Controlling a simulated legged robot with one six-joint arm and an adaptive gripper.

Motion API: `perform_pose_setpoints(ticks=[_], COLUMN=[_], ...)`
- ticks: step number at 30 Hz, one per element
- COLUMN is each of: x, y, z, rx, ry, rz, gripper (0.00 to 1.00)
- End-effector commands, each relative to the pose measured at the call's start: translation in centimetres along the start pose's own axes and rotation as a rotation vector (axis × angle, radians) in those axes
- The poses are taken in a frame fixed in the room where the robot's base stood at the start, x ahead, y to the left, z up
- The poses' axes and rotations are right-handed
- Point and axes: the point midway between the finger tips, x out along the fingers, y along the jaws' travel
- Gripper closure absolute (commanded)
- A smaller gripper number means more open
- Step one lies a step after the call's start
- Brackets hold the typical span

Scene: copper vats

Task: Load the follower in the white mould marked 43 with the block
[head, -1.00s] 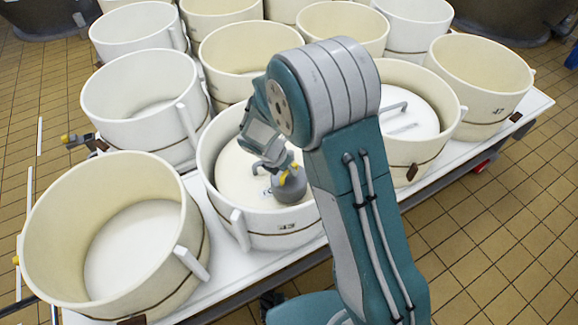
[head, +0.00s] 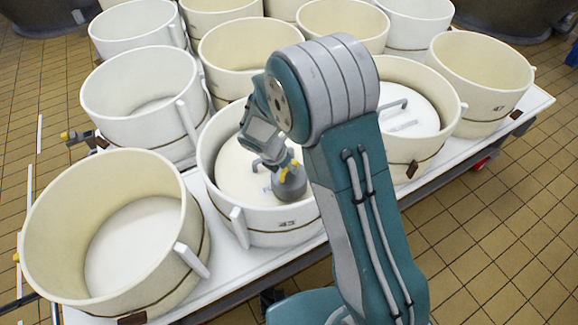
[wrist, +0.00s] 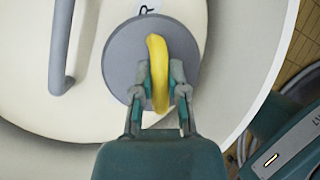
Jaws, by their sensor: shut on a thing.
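The white mould marked 43 (head: 262,232) stands at the front of the trolley in the head view. A pale round follower (head: 232,180) lies inside it and also fills much of the wrist view (wrist: 215,25), with a grey bar handle (wrist: 62,45). The block (head: 290,186) is a grey round weight with a yellow loop handle. It is upright over the follower, and the wrist view shows its grey top (wrist: 122,60). My gripper (wrist: 160,92) is shut on the yellow handle. I cannot tell whether the block's base touches the follower.
An empty mould (head: 60,240) stands at front left. A mould with a handled white lid (head: 425,118) is to the right, and a mould marked 47 (head: 480,90) is beyond it. More moulds crowd the white trolley top (head: 535,100) behind. Tiled floor is open at the right.

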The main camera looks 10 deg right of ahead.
Motion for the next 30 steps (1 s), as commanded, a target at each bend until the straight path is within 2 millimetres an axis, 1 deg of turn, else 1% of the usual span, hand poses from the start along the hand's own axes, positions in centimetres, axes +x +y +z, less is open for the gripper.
perform_pose_setpoints(ticks=[30], x=[0.80], y=[0.26], z=[-0.27], rx=[0.000], ry=[-0.002], rz=[0.002], gripper=[1.00])
